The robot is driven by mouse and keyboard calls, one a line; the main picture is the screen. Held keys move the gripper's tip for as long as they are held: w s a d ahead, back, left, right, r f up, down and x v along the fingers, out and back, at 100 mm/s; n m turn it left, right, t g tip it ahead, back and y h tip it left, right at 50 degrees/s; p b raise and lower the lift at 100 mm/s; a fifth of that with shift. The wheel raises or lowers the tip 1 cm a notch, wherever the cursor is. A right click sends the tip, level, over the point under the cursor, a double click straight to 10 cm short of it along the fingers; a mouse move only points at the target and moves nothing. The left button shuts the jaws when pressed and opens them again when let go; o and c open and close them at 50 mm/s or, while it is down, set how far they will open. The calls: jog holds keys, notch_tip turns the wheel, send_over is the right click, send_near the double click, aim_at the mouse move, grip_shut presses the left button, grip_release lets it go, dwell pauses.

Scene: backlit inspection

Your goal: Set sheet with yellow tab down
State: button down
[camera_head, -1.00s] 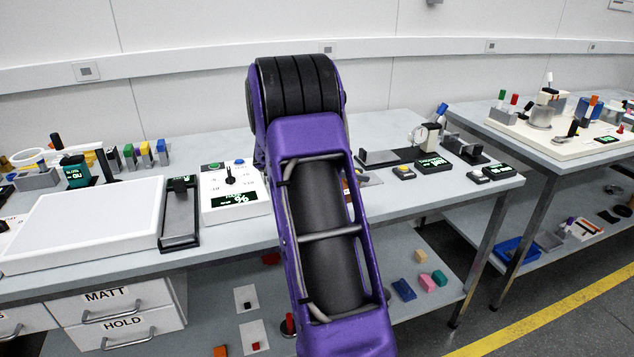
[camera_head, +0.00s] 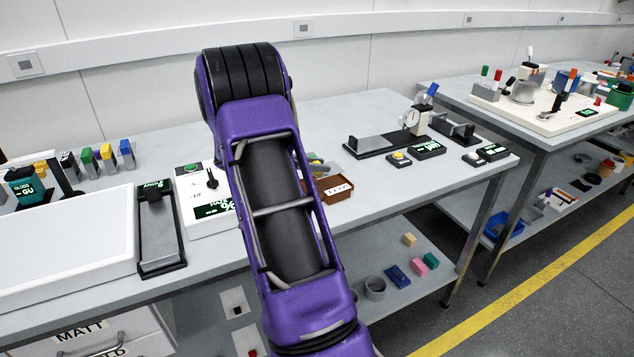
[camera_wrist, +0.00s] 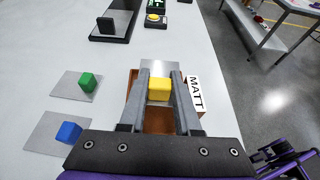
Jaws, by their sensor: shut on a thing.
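In the wrist view, my gripper (camera_wrist: 160,92) is shut on the yellow tab (camera_wrist: 159,88), which sits between its two grey fingers. The grey sheet (camera_wrist: 158,67) shows beyond the tab, partly hidden by the fingers. A brown tray (camera_wrist: 158,122) with a white MATT label (camera_wrist: 195,93) lies under the gripper and sheet. I cannot tell whether the sheet touches the tray. In the head view, the brown tray (camera_head: 336,194) shows at the bench front, right of my purple arm.
In the wrist view, a sheet with a green tab (camera_wrist: 87,82) and one with a blue tab (camera_wrist: 69,131) lie left of the tray. A black stand (camera_wrist: 112,22) and a yellow-button box (camera_wrist: 155,19) stand beyond. The bench edge is close on the right.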

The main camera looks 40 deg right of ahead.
jog(key=shift+f, duration=2.55)
jog(key=shift+f+b, duration=0.1)
jog(key=shift+b, duration=0.2)
jog(key=c, duration=0.6)
grip_release()
jog(key=shift+r, duration=0.25)
jog(key=v, duration=1.2)
jog(key=shift+a+f+p, duration=0.1)
jog(key=shift+f+p, duration=0.05)
jog(key=shift+p, duration=0.2)
